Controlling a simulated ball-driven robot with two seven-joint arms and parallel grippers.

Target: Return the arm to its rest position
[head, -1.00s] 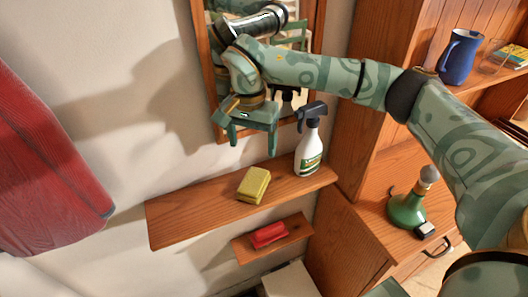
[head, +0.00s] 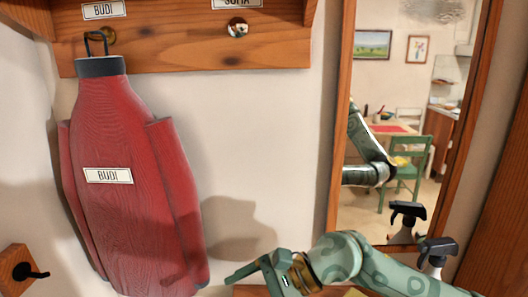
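My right arm (head: 350,262) comes in from the lower right of the head view, low in front of the wall. Its gripper (head: 238,277) points left at the bottom edge, over the small wooden shelf (head: 250,291). It is seen from the side, and I cannot tell whether its fingers are apart. No object shows at its fingertips. My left gripper is not in view.
A red coat (head: 135,205) labelled BUDI hangs at the left from a wooden rack (head: 190,45). A mirror's wooden frame (head: 340,130) stands at the right. A spray bottle (head: 437,255) is partly behind my arm. Bare wall lies between coat and mirror.

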